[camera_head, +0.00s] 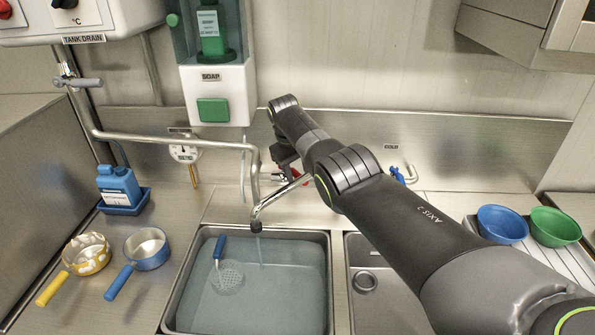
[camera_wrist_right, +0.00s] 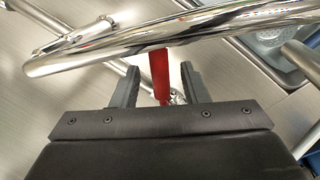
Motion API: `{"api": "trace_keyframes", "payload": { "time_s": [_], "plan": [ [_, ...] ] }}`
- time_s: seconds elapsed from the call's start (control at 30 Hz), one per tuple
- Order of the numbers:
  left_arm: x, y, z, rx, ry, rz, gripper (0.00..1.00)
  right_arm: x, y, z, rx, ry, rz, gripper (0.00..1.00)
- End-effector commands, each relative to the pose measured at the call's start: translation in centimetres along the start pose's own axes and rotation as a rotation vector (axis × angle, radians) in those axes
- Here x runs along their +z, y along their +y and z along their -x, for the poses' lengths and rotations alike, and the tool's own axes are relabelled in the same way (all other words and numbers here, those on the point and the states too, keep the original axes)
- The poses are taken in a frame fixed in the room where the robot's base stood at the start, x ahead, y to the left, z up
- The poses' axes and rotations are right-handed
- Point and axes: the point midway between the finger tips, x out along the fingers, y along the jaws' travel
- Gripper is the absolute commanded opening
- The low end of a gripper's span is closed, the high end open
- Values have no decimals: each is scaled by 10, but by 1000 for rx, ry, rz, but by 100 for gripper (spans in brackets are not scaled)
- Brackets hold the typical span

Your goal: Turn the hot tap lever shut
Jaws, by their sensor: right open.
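The red hot tap lever (camera_wrist_right: 160,76) stands between the two fingers of my right gripper (camera_wrist_right: 159,69) in the right wrist view, with a gap on each side. The gripper is open around it. In the head view the red lever (camera_head: 291,177) shows only partly, behind my right arm and below the dark gripper (camera_head: 287,160). The chrome spout (camera_head: 277,196) reaches over the left sink basin, and a thin stream falls from its dark tip. In the wrist view the chrome pipe (camera_wrist_right: 120,52) crosses in front of the lever. My left gripper is out of view.
The left basin (camera_head: 183,300) holds water and a blue-handled skimmer (camera_head: 225,270). A steel drain pipe (camera_head: 170,139) runs along the wall left of the lever. A blue cold lever (camera_head: 398,175) is to the right. Blue (camera_head: 503,224) and green (camera_head: 555,227) bowls stand further right.

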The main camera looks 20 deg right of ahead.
Motion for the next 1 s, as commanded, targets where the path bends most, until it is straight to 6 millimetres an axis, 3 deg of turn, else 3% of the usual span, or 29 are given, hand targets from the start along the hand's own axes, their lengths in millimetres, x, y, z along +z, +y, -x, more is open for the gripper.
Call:
{"api": "trace_keyframes", "payload": {
  "time_s": [0.23, 0.7, 1.0],
  "plan": [
    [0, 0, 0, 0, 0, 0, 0, -1, 0, 35, 2, 7, -1, 41],
    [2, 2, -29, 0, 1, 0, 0, 0, 0, 143, 1, 4, -1, 41],
    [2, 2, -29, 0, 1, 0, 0, 0, 0, 169, 0, 1, 0, 41]
  ]
}}
